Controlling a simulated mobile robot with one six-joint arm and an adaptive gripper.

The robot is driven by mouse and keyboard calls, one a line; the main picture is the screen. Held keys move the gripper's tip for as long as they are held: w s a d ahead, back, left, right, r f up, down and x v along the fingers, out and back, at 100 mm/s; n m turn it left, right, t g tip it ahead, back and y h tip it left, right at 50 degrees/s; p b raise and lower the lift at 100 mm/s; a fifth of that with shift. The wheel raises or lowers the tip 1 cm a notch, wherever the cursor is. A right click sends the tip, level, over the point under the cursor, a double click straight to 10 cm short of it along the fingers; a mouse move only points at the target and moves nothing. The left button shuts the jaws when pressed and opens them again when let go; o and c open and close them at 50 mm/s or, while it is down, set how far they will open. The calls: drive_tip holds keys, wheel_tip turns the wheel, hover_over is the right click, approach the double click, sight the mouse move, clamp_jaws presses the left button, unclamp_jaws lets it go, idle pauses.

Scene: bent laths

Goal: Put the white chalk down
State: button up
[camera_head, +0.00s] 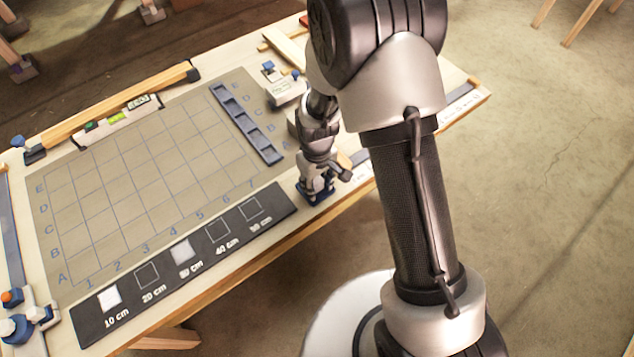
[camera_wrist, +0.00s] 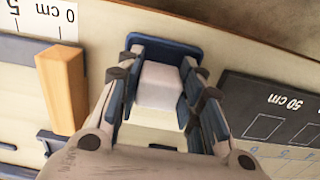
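The white chalk (camera_wrist: 160,84) is a pale block between the two fingers of my gripper (camera_wrist: 157,95) in the wrist view. Both fingers lie close against its sides, and my gripper looks shut on it. A dark blue piece (camera_wrist: 165,41) shows just behind the chalk. In the head view my gripper (camera_head: 318,188) points down at the table's front edge, right of the dark strip. A blue base (camera_head: 308,197) shows there at the fingertips; the chalk is hidden in that view.
The dark strip (camera_head: 133,293) has marked squares, with pale ones at 10 cm and 30 cm. A gridded mat (camera_head: 130,170) holds a blue slotted rack (camera_head: 246,123). A wooden block (camera_wrist: 62,90) stands left of my gripper in the wrist view. A spirit level (camera_head: 117,121) lies at the back.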

drive_tip(key=o, duration=0.4)
drive_tip(key=shift+r, duration=0.1)
wheel_tip(320, 180, up, 12)
drive_tip(key=p, duration=0.3)
wheel_tip(320, 180, up, 10)
drive_tip(key=m+t, duration=0.1)
drive_tip(key=m, duration=0.1)
hover_over(317, 182)
drive_tip(key=s+d, duration=0.2)
drive_tip(key=d, duration=0.1)
drive_tip(key=s+d+r+m+t, duration=0.1)
drive_tip(key=s+d+r+m, duration=0.1)
drive_tip(key=s+d+r, duration=0.2)
drive_tip(key=s+d+r+m+t, duration=0.2)
drive_tip(key=s+d+r, duration=0.3)
drive_tip(key=s+r, duration=0.5)
drive_tip(key=s, duration=0.3)
drive_tip(key=shift+m+t, duration=0.3)
drive_tip(key=shift+m, duration=0.1)
